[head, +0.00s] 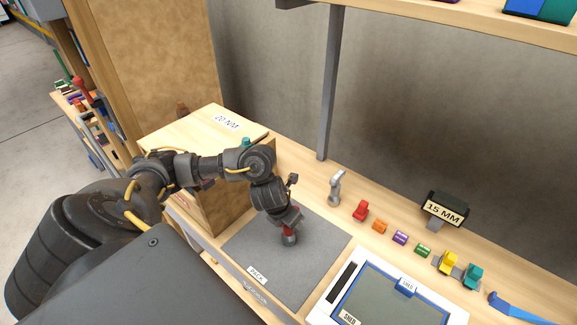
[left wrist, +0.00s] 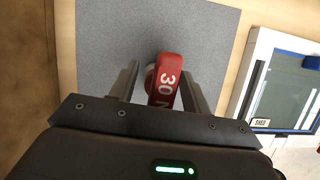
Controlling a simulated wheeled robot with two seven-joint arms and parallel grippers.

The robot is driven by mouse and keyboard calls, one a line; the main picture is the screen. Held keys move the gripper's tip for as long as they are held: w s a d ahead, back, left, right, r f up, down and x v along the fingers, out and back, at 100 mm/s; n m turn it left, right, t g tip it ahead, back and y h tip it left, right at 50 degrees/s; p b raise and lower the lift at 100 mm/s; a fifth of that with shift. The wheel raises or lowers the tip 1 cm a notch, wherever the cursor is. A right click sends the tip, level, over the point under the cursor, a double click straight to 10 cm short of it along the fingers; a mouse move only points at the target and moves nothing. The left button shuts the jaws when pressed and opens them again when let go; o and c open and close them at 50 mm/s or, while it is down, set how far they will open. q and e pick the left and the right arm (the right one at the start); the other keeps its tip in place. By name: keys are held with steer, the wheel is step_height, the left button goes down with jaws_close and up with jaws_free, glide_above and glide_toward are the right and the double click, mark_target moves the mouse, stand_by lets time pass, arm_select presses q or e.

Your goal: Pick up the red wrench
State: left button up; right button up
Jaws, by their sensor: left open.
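The red wrench (left wrist: 166,82) shows in the left wrist view as a red body with white "30 N" lettering, the rest of the lettering cut off. A round grey part shows beside its far end. It stands over the grey PACK mat (head: 250,238). My left gripper (left wrist: 160,70) is open, with one finger on each side of the red body. Whether the fingers touch it is not clear. In the head view the left gripper (head: 289,214) hides most of the wrench. My right gripper is not in view.
A wooden box marked 20 NM (head: 190,135) stands left of the mat. A framed tray (head: 390,290) lies to its right. Behind are a grey upright tool (head: 336,187), a red piece (head: 361,211), several small coloured pieces and a 15 MM sign (head: 445,210).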

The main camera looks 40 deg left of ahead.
arm_select(q)
steer(key=shift+f, duration=0.1)
jaws_close()
stand_by(0.4)
steer(key=shift+r, duration=0.65)
step_height(320, 180, up, 9)
steer(key=p, duration=0.4)
steer(key=shift+f, duration=0.1)
